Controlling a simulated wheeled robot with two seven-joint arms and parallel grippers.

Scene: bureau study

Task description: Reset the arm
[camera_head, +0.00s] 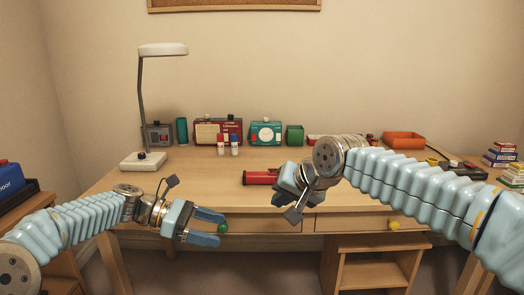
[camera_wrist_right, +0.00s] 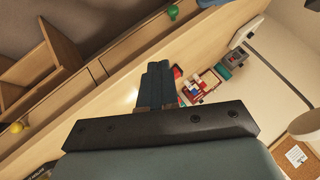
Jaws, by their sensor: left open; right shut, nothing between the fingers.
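My left gripper (camera_head: 207,226) is open and empty, in front of the desk's front edge at the left, close to the green drawer knob. My right arm comes in from the right and bends back at the wrist. My right gripper (camera_head: 283,190) is in front of the desk's edge near the middle, partly hidden by its own wrist. In the right wrist view its fingers (camera_wrist_right: 159,84) are together with nothing between them. A red cylindrical object (camera_head: 259,178) lies on the desk just behind the right gripper, partly covered by it.
Drawer knobs, green (camera_head: 222,228) and yellow (camera_head: 394,224), stick out in front. The desk's left middle is clear.

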